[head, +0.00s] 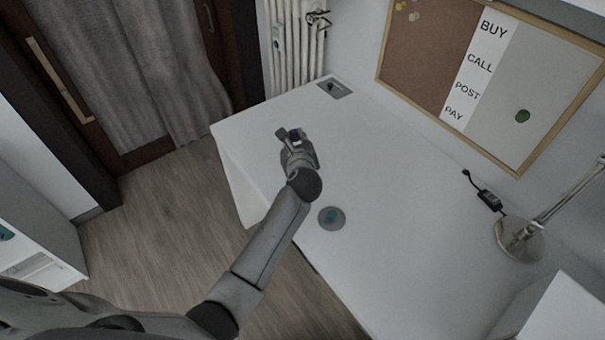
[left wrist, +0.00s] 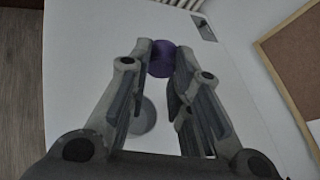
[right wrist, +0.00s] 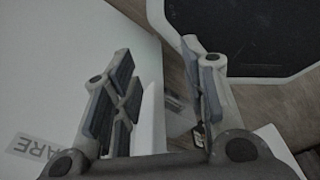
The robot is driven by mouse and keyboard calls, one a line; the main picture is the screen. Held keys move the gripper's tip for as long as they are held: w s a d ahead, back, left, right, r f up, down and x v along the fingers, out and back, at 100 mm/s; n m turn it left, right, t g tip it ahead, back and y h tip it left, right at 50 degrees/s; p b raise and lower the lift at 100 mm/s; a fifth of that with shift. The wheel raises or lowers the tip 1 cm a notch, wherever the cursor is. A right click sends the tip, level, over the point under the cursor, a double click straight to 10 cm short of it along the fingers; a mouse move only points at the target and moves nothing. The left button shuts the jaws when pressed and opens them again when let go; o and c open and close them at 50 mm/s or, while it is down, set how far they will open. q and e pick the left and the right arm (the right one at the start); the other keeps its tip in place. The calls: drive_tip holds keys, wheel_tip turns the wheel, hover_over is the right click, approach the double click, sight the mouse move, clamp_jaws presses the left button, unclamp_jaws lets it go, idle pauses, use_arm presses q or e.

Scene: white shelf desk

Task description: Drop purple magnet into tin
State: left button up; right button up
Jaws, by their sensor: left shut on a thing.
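The purple magnet (left wrist: 162,58) is a small dark purple cylinder between the fingertips of my left gripper (left wrist: 163,62). In the head view my left gripper (head: 292,137) is shut on it, above the far left part of the white desk. A grey round thing (left wrist: 145,118) shows below the fingers in the left wrist view, partly hidden by the left finger. I cannot tell whether these are the same. My right gripper (right wrist: 160,85) is open and empty.
The white desk (head: 400,220) is largely clear. A lamp base (head: 519,240) and a black adapter (head: 490,200) are at the right. A radiator (head: 297,45) stands at the back.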

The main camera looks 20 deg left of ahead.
use_arm(q)
wheel_tip(320, 180, down, 7)
drive_tip(key=b, duration=0.8)
drive_tip(key=shift+w+d, duration=0.2)
drive_tip(key=shift+w, duration=0.1)
drive_tip(key=o, duration=0.8)
drive_tip(key=v, duration=1.2)
